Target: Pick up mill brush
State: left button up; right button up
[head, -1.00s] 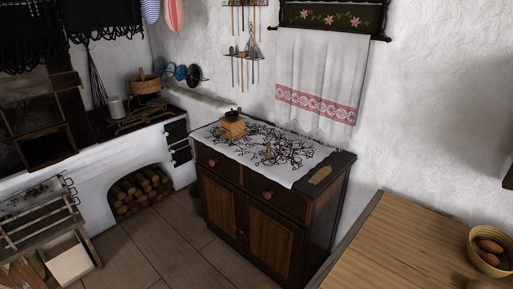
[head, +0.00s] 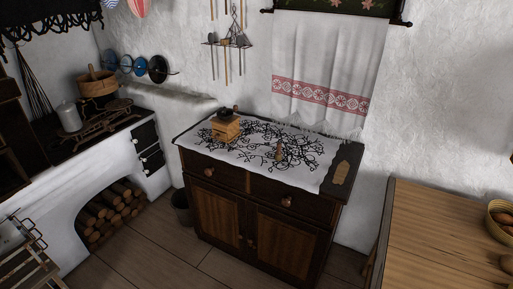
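A dark wooden cabinet (head: 216,208) stands against the white wall, with a white cloth (head: 200,134) with a black branching pattern on top. A small wooden coffee mill (head: 226,128) stands on the cloth at the left. A small brown upright object (head: 279,152), which looks like the mill brush, is on the cloth near the middle, apart from the mill. It is too small to see its bristles clearly. Neither of my grippers is in view.
A small wooden board (head: 342,172) lies on the cabinet's right end. A wooden table (head: 440,230) with a bowl (head: 497,232) is at the right. The stove (head: 110,175) with a log niche is at the left, a dark bucket (head: 182,207) beside the cabinet. Floor in front is clear.

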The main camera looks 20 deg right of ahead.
aim_at(278, 156)
jog(key=i+l, duration=0.1)
jog(key=i, duration=0.8)
jog(key=i+l, duration=0.25)
jog(key=i+u, duration=0.05)
